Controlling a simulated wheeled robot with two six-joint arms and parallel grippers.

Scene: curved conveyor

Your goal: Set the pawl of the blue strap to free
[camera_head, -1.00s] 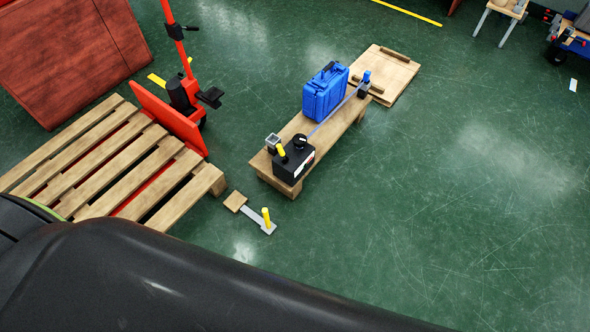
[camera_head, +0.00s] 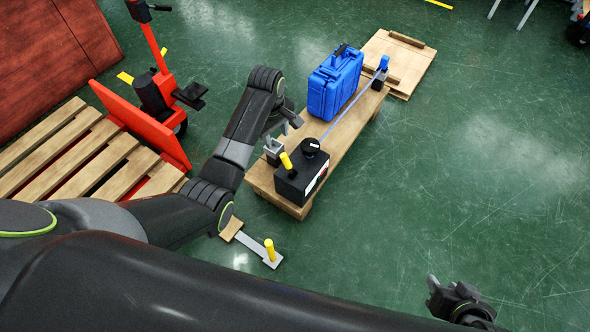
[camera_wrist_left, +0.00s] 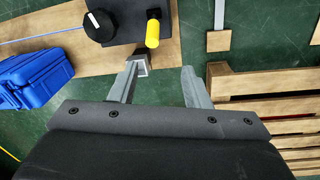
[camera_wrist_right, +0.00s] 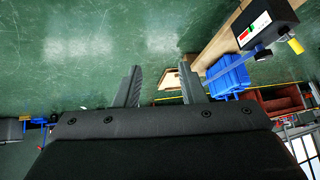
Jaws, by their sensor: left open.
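The blue strap (camera_head: 350,108) runs along a wooden bench from a black box (camera_head: 304,182) to a blue-topped post (camera_head: 382,68). The box carries a black knob (camera_head: 310,147) with a white mark and a yellow lever (camera_head: 286,160); which part is the pawl I cannot tell. In the left wrist view the knob (camera_wrist_left: 99,25) and yellow lever (camera_wrist_left: 153,33) lie beyond my left gripper (camera_wrist_left: 158,78). That gripper is open and empty, beside the box; one fingertip appears close to a small metal square socket (camera_wrist_left: 143,66). My right gripper (camera_wrist_right: 160,72) is open and empty, away from the bench.
A blue case (camera_head: 335,82) stands on the bench (camera_head: 345,135). A red pallet jack (camera_head: 155,95) and pallet (camera_head: 85,150) are at left. A floor plate with a yellow peg (camera_head: 270,250) lies near the bench. Floor to the right is clear.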

